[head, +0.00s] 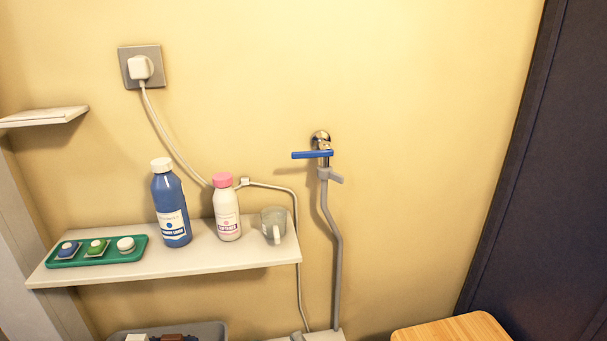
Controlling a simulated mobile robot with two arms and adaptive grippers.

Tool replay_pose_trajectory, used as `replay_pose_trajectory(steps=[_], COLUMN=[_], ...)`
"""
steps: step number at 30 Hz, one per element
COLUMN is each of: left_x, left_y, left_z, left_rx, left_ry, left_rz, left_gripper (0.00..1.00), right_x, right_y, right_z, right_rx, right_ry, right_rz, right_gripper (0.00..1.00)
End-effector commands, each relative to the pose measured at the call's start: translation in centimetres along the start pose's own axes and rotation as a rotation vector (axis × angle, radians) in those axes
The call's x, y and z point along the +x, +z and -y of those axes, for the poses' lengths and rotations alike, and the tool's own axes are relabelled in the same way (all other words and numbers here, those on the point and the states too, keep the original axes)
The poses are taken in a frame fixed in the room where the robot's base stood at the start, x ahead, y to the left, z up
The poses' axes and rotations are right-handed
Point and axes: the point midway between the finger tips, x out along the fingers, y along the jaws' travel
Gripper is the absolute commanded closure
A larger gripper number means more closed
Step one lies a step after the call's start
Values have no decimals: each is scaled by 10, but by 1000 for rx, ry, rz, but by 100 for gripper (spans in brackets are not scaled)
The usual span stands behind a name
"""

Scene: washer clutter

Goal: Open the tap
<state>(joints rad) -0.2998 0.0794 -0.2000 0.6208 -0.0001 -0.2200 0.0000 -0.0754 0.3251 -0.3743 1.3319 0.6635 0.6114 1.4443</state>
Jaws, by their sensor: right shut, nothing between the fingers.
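The tap (321,140) is on the yellow wall, right of the shelf, with a round chrome wall fitting. Its blue lever handle (312,155) lies level, pointing left, crosswise to the downward outlet. A grey hose (337,240) runs from a grey connector (328,174) under the tap down to the bottom edge. I cannot make out either gripper in the head view, and nothing touches the handle.
A white shelf (160,262) left of the tap holds a blue bottle (170,205), a pink-capped bottle (226,210), a mug (273,222) and a green tray (60,263). A plugged socket (155,52), wooden top (450,330) and dark panel (540,200) surround it. Wall right of the tap is clear.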

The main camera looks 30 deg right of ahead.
Motion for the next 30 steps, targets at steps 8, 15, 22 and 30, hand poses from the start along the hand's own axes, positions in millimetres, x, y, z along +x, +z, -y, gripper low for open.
replay_pose_trajectory(steps=[8, 15, 22, 30], left_x=[2, 2, 2, -3], left_y=[0, 1, 1, 0], left_z=[0, 0, 0, 0], left_rx=[0, 0, 0, 0], left_ry=[0, 0, 0, 0], left_rz=[0, 1, 1, 1], left_gripper=[54, 54, 54, 54], right_x=[30, 22, 21, 30], right_y=[20, 20, 20, 19], right_z=[191, 242, 244, 253], right_rx=[832, 1123, 1140, 1136], right_ry=[-532, -675, -682, -683], right_rz=[176, 287, 294, 294], right_gripper=[100, 100, 100, 100])
